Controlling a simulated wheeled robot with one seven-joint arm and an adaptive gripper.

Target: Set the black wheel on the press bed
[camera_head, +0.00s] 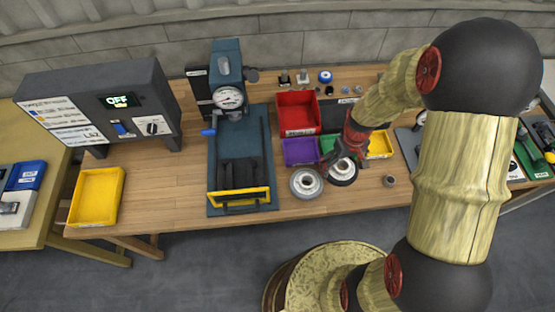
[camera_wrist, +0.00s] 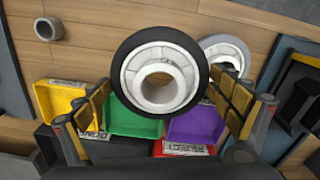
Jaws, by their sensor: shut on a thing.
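The black wheel (camera_head: 343,174), with a black tyre and a pale hub, is at the front of the workbench, right of a grey wheel (camera_head: 306,183). My gripper (camera_head: 345,158) is shut on the black wheel. In the wrist view the black wheel (camera_wrist: 127,67) fills the space between the two fingers, hub facing the camera. I cannot tell whether it touches the bench. The blue press (camera_head: 230,98), with a round gauge, stands left of my gripper. Its bed (camera_head: 228,148) has dark blocks and a yellow front bar (camera_head: 238,197) and holds no wheel.
A red bin (camera_head: 297,111), a purple bin (camera_head: 300,151), a green bin (camera_wrist: 132,120) and a yellow bin (camera_head: 380,145) stand around my gripper. A grey ring (camera_head: 389,181) lies to the right. A control box (camera_head: 115,105) and a yellow tray (camera_head: 96,197) are left of the press.

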